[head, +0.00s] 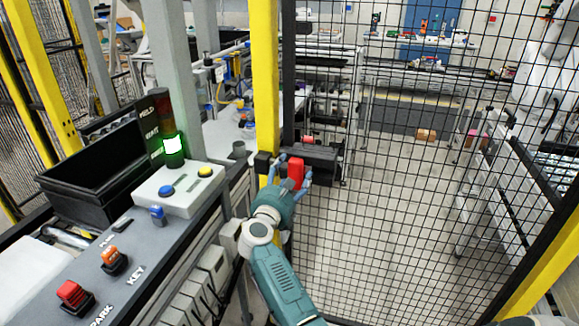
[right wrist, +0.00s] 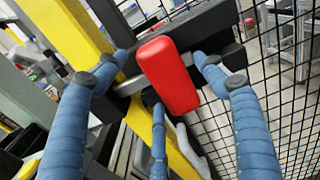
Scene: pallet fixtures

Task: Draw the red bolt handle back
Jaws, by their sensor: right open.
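The red bolt handle (head: 296,172) is a rounded red block on a black bolt housing (head: 312,153) at the yellow post of the mesh fence. My right gripper (head: 292,180) is at the handle in the head view. In the right wrist view the handle (right wrist: 168,75) sits between the spread blue fingers of my right gripper (right wrist: 158,85), with visible gaps on both sides. The gripper is open. The bolt housing (right wrist: 205,32) runs behind the handle. My left gripper is not in view.
The yellow post (head: 265,80) and black mesh fence (head: 400,200) stand close around the handle. A grey control panel (head: 150,240) with coloured buttons, a black bin (head: 95,165) and a green-lit signal tower (head: 172,143) are at the left. Racks stand behind the mesh.

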